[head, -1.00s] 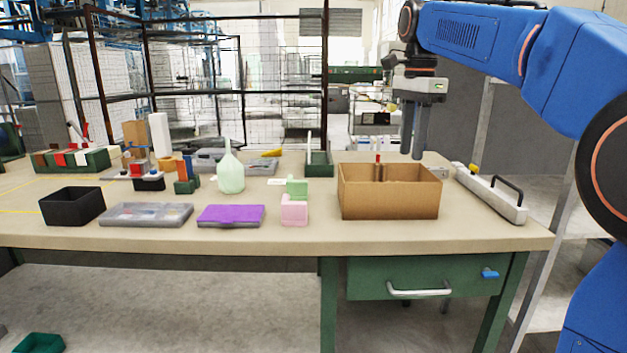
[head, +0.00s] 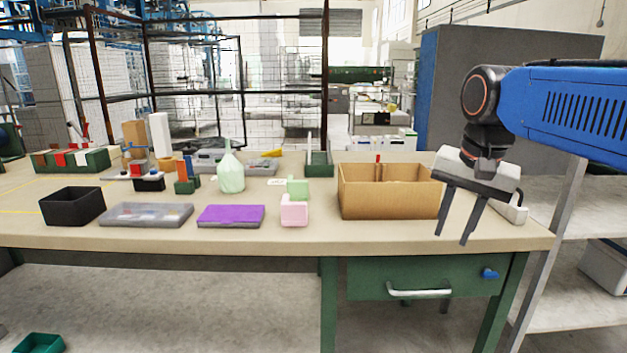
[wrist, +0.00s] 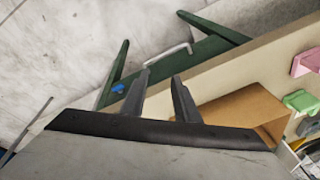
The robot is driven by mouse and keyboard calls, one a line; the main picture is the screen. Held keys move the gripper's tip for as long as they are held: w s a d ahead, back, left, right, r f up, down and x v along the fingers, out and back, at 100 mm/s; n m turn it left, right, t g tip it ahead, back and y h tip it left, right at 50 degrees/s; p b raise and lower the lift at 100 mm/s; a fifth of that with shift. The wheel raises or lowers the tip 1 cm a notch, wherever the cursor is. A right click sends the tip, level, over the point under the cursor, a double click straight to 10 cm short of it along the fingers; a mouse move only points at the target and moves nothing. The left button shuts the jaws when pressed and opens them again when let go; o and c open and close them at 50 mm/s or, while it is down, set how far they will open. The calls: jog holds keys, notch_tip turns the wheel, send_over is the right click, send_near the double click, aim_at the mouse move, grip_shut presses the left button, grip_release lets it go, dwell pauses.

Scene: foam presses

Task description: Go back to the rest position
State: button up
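My gripper (head: 455,226) hangs at the right end of the table, just right of the cardboard box, with its two dark fingers apart and nothing between them. In the wrist view my gripper (wrist: 160,80) also shows two spread, empty fingers, with the table's edge and green drawer beyond them. The cardboard box (head: 388,200) stands on the table, open at the top, with something red-tipped upright inside.
The table (head: 300,240) carries a pink block (head: 294,211), a green block (head: 297,188), a purple case (head: 231,216), a grey case (head: 146,214), a black bin (head: 72,206) and a pale green bottle (head: 231,174). A white power strip (head: 515,209) lies partly behind my gripper.

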jog(key=s+d+f+n+t, duration=0.2)
jog(key=s+f+n, duration=0.5)
jog(key=s+f, duration=0.8)
notch_tip(320, 180, down, 4)
jog(key=shift+f, duration=0.1)
jog(key=shift+d, duration=0.1)
dwell(0.7)
